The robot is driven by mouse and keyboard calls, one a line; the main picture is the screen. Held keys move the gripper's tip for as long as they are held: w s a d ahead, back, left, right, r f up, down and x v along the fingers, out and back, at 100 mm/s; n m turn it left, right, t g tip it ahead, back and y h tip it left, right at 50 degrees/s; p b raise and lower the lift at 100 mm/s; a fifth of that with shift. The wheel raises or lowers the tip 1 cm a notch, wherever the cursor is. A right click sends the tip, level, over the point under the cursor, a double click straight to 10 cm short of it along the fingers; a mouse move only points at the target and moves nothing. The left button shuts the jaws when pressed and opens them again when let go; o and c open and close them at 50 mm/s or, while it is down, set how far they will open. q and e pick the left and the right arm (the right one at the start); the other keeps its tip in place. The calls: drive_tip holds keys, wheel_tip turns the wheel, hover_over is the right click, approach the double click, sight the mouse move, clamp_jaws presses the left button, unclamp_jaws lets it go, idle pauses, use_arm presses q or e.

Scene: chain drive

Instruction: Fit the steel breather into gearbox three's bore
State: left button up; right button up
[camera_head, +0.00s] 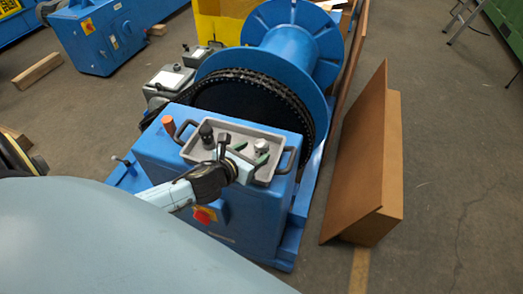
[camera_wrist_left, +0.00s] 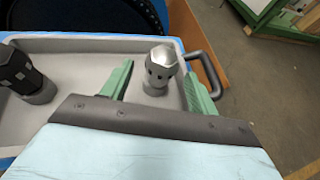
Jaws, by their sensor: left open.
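The steel breather (camera_head: 261,145), a silver cylinder with a hex top, stands upright in a grey tray (camera_head: 228,130) on a blue cabinet. In the left wrist view the steel breather (camera_wrist_left: 161,68) stands between the spread green fingers of my left gripper (camera_wrist_left: 158,80), with gaps on both sides. My left gripper (camera_head: 251,154) is open at the tray in the head view. Grey gearbox-like units (camera_head: 170,79) stand left of the blue drum; I cannot tell which is gearbox three, and no bore shows clearly. My right gripper is out of view.
A black fitting (camera_wrist_left: 28,78) stands in the same tray, left of my gripper. The tray has dark handles (camera_wrist_left: 205,70) at its ends. A brown board (camera_head: 362,165) is right of the cabinet; floor beyond is free.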

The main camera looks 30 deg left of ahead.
sight(265, 144)
use_arm(q)
drive_tip(key=shift+x, duration=3.35)
drive_tip(key=shift+d+r, duration=0.1)
drive_tip(key=shift+d, duration=0.05)
drive_tip(key=shift+c, duration=0.4)
drive_tip(key=c, duration=1)
drive_tip(key=shift+r, duration=0.1)
drive_tip(key=shift+c, duration=0.2)
